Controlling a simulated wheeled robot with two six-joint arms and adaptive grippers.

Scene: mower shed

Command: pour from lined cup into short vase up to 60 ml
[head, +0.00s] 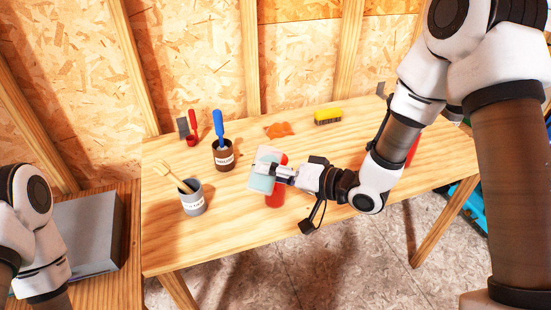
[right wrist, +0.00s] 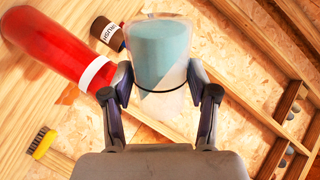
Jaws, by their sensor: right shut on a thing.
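My right gripper (head: 278,173) is shut on the lined cup (head: 262,180), a clear cup with light blue contents. The cup also shows between the fingers in the right wrist view (right wrist: 160,55), with a thin dark line around it. In the head view it looks tilted, above the table. A red cylindrical vessel (head: 275,199) is just below and behind it, partly hidden by the cup and gripper. It shows larger with a white band in the right wrist view (right wrist: 50,45). I cannot tell whether it is the short vase. No stream is visible. My left gripper is out of view.
On the wooden table (head: 230,240) stand a grey pot with brushes (head: 193,200) and a brown pot with a blue-handled tool (head: 223,158). A red-handled tool (head: 192,127), orange cloth-like item (head: 279,130) and yellow brush (head: 328,117) lie behind. The front left tabletop is clear.

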